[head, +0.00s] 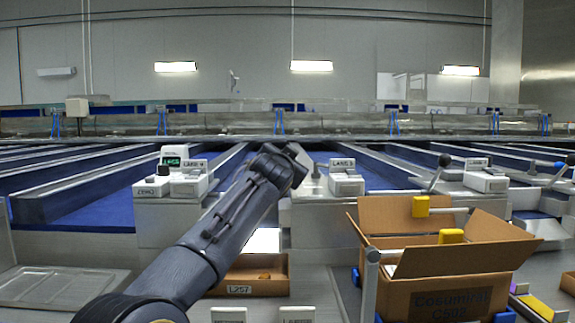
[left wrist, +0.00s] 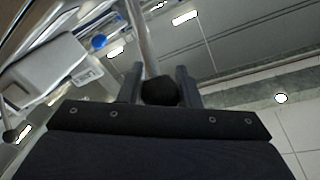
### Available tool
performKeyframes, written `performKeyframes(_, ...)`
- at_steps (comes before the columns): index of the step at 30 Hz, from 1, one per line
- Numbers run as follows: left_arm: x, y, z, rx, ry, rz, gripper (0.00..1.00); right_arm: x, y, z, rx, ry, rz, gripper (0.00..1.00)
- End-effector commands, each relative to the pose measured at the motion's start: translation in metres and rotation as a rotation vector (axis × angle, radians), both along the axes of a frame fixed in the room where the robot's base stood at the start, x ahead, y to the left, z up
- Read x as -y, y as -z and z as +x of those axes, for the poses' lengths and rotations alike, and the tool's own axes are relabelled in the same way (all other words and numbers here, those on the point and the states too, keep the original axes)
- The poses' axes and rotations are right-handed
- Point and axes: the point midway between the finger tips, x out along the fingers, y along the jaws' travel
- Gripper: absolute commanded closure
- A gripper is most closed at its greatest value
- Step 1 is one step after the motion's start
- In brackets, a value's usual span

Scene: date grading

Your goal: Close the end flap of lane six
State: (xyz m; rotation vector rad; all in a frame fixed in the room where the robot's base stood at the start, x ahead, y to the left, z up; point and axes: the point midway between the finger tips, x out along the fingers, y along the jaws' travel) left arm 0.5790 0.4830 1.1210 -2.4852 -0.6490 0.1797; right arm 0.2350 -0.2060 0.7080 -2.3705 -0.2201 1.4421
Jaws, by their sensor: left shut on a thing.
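My left arm reaches up from the lower left in the head view, and its gripper (head: 298,158) is at the lane ends, left of the box marked LANE 5 (head: 343,163). In the left wrist view my left gripper (left wrist: 160,88) is shut on a dark lever knob (left wrist: 160,93), with a metal rod (left wrist: 139,35) running from it. A small label box (head: 194,164), perhaps lane six's, stands left of the arm beside a green display (head: 171,161). The end flap of lane six cannot be made out. My right gripper is not in view.
An open cardboard carton (head: 440,298) stands at the front right. A shallow brown tray (head: 262,289) lies beyond my forearm, partly hidden by it. Other levers, one black-knobbed (head: 445,160) and one blue-knobbed (head: 559,165), stand to the right. A metal tray (head: 62,288) is at the left.

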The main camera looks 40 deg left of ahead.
Motion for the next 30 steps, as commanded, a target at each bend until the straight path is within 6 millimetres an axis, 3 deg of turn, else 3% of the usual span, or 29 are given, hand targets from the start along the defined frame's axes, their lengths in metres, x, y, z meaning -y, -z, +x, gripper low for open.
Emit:
performKeyframes(5,0.001,0.002,0.001,-0.006,0.001,-0.001,1.0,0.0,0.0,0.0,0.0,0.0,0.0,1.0)
performKeyframes(6,0.001,0.003,0.001,-0.006,0.001,-0.001,0.66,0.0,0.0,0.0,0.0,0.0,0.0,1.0)
performKeyframes(10,0.001,0.002,0.001,-0.005,0.001,0.0,0.49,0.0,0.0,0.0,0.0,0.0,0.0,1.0)
performKeyframes(20,0.002,0.002,-0.003,-0.001,0.002,0.0,0.48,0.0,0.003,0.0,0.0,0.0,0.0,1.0)
performKeyframes(30,0.028,0.005,-0.049,0.0,0.004,-0.001,0.48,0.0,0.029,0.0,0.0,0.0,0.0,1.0)
